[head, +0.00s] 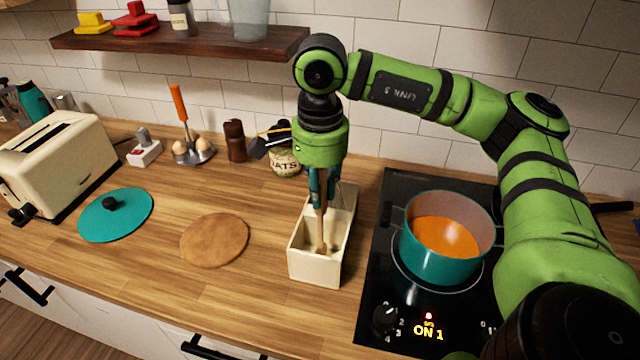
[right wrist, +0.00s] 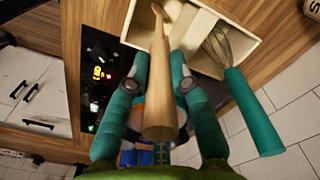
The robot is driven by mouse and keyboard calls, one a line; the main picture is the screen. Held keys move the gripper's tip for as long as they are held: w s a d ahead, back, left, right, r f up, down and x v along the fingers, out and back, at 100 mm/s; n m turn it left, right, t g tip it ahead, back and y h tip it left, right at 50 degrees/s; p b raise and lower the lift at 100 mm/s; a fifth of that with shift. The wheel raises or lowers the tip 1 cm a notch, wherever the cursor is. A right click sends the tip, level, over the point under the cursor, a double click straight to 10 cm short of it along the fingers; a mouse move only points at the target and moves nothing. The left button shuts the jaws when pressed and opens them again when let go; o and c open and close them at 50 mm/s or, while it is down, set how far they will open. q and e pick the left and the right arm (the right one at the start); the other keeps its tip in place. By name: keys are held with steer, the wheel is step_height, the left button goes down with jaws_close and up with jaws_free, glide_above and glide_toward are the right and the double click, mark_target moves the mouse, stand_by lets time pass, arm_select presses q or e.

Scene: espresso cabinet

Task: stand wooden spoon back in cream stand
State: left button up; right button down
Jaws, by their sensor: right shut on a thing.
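The cream stand (head: 315,272) is an open box with compartments, beside the stove. My right gripper (head: 319,188) is above it, pointing down, shut on the wooden spoon (head: 322,228). The spoon is roughly upright, and its lower end is inside the stand's near compartment; I cannot tell whether it touches the bottom. In the right wrist view, the spoon's handle (right wrist: 160,95) is between the two teal fingers (right wrist: 160,70). A whisk with a teal handle (right wrist: 252,112) stands in another compartment of the stand (right wrist: 262,35). My left gripper is out of view.
The black stove (head: 385,290) right of the stand reads ON 1 and bears a teal pot (head: 435,262) of orange soup. A round wooden board (head: 214,240) and a teal lid (head: 116,214) lie left. An oats jar (head: 285,162) stands behind. A shelf (head: 180,40) hangs above.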

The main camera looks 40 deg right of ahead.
steer(key=shift+s+f, duration=0.1)
steer(key=shift+f, duration=0.1)
steer(key=c, duration=1.1)
jaws_free()
steer(key=shift+r, duration=0.1)
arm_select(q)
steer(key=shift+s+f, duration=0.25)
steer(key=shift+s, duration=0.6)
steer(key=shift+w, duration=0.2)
arm_select(e)
steer(key=shift+r, duration=0.55)
step_height(320, 180, up, 5)
steer(key=shift+r+b, duration=0.15)
steer(key=shift+b, duration=0.65)
arm_select(q)
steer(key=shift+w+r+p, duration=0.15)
steer(key=shift+p, duration=0.6)
arm_select(e)
step_height(320, 180, up, 6)
steer(key=shift+f, duration=0.1)
